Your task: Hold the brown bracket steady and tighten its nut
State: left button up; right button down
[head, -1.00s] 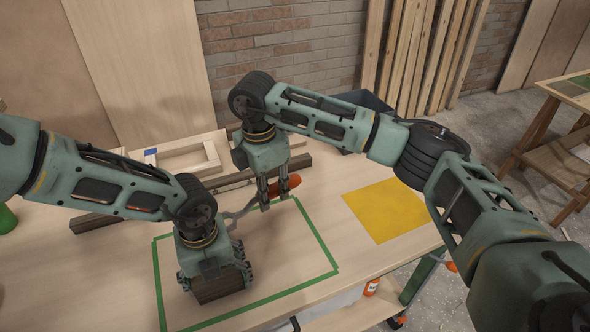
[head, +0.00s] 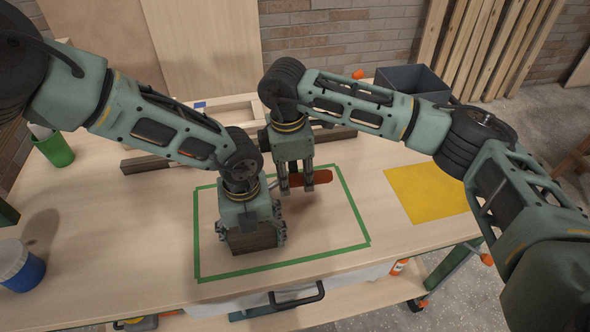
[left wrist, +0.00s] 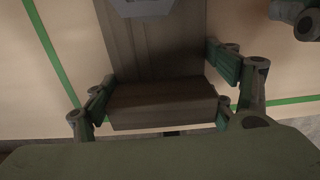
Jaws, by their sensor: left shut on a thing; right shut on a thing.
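The brown bracket (head: 252,241) is inside the green tape outline, between the fingers of my left gripper (head: 251,229), which is shut on it. The left wrist view shows the bracket (left wrist: 160,100) between both fingers, with a flat brown part running away from the gripper. A pale grey angular piece (left wrist: 146,6) lies over its far end; I cannot tell whether it is the nut or a tool. My right gripper (head: 301,186), just behind and right, is shut on a wrench with a red-orange handle (head: 320,176). The wrench head and nut are hidden in the head view.
Green tape (head: 300,261) outlines the work area on the wooden table (head: 130,250). A yellow sheet (head: 428,192) lies right, and a dark bin (head: 412,80) stands behind. A green cup (head: 54,148) and blue-and-white pot (head: 20,266) stand left. Wooden frame pieces lie behind the arms.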

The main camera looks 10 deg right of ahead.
jog(key=w+n, duration=0.3)
jog(key=w+a+n, duration=0.1)
jog(key=w+n, duration=0.2)
jog(key=shift+a+r, duration=0.1)
jog(key=shift+a, duration=0.05)
jog(key=w+a+n, duration=0.2)
jog(key=n, duration=0.1)
jog(key=w+a+n, duration=0.1)
jog(key=w+n, duration=0.1)
jog(key=shift+a+n+t, duration=0.4)
jog(key=shift+w+a+n, duration=0.25)
jog(key=shift+w+n, duration=0.05)
jog(key=shift+a+f, duration=0.1)
jog(key=shift+f, duration=0.35)
jog(key=shift+f, duration=1.15)
